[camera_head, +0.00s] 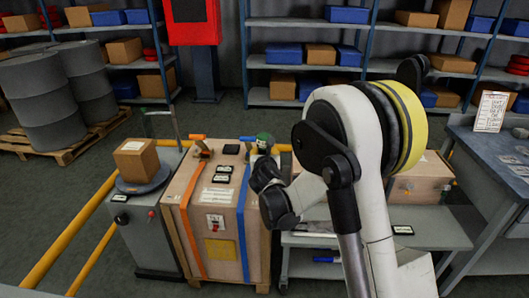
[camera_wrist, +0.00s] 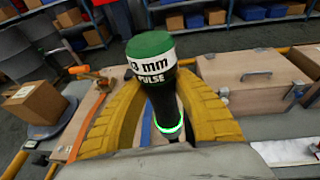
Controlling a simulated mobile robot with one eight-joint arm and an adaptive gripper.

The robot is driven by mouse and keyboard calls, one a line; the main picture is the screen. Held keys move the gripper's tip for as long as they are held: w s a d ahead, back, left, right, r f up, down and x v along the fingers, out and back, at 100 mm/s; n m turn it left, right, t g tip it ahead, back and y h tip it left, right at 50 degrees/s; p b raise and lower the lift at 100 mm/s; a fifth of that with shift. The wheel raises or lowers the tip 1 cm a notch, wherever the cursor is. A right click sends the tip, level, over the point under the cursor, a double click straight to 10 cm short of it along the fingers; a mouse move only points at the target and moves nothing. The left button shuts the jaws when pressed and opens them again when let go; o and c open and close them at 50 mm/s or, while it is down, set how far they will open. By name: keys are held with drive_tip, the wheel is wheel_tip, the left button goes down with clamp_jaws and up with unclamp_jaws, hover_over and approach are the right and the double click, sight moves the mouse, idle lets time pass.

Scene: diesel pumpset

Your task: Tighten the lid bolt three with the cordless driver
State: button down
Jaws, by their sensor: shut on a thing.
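The cordless driver (camera_wrist: 152,60) stands upright between the yellow fingers of my gripper (camera_wrist: 158,90) in the wrist view. It has a green cap, a white band whose visible text reads "3 mm PULSE", a dark body and a lit green ring low down. My gripper is shut on it. In the head view the driver's green top (camera_head: 265,140) shows beside my dark wrist, above the right part of the strapped wooden crate (camera_head: 252,255). The driver's lower end is hidden. I cannot make out lid bolt three in either view.
An orange ratchet strap (camera_head: 203,150) and a blue strap (camera_head: 243,215) run over the crate. A carton (camera_head: 136,160) sits on a round plate at left. Another wooden case (camera_head: 425,178) stands at right, near a grey bench (camera_head: 490,150). Yellow rails (camera_head: 70,230) cross the left floor.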

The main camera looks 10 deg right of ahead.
drive_tip(key=shift+s+a, duration=0.2)
drive_tip(key=shift+w+f, duration=0.1)
drive_tip(key=shift+w, duration=0.15)
wheel_tip(320, 180, down, 2)
drive_tip(key=shift+f+b, duration=0.1)
drive_tip(key=shift+b, duration=0.9)
drive_tip(key=shift+s+f, duration=0.1)
drive_tip(key=shift+f, duration=1.6)
idle(1.5)
